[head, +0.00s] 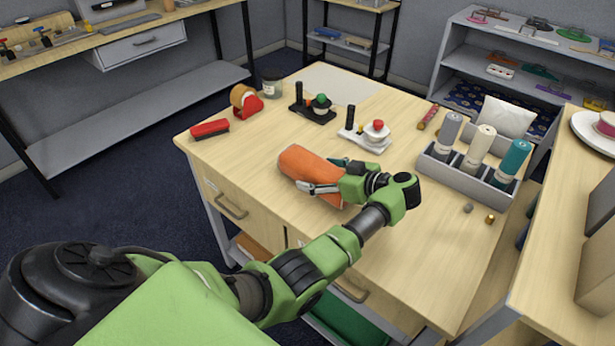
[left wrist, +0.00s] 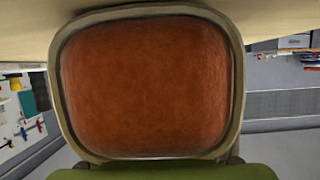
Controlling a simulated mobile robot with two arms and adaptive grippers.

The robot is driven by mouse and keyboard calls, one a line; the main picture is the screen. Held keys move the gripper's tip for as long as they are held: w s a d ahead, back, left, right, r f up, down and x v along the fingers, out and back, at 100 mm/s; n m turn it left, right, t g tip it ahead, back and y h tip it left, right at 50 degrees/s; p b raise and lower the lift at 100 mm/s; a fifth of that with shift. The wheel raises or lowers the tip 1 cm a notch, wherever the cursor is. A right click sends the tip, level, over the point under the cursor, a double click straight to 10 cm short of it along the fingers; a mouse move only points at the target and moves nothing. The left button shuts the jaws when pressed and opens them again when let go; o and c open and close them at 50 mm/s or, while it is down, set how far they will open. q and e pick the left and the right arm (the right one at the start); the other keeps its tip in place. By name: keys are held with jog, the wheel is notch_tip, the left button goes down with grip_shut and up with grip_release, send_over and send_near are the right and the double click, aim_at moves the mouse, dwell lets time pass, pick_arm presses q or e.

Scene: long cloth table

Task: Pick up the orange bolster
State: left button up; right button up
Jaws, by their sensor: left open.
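The orange bolster (head: 298,162) lies on its side on the pale wooden table (head: 240,155), near the middle. My left gripper (head: 322,176) is open at the bolster's right end. One finger shows along its near side and the other at its far side; I cannot tell whether either touches it. The gripper hides part of the bolster's right end. In the left wrist view, a large orange-brown surface (left wrist: 145,85) inside a pale rounded rim fills the middle, very close; it looks like the bolster. My right gripper is not in view.
A red stapler (head: 209,129), tape dispenser (head: 246,101) and dark jar (head: 271,84) stand at the back left. Two stamp stands (head: 313,108) (head: 366,133) are behind the bolster. The table's front is mostly clear.

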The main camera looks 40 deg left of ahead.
pick_arm(q)
jog(key=shift+w+d+r, duration=0.15)
jog(key=shift+d, duration=0.45)
jog(key=c, duration=0.4)
jog(key=shift+a, duration=0.2)
jog(key=c, duration=0.9)
jog(key=shift+r, duration=0.1)
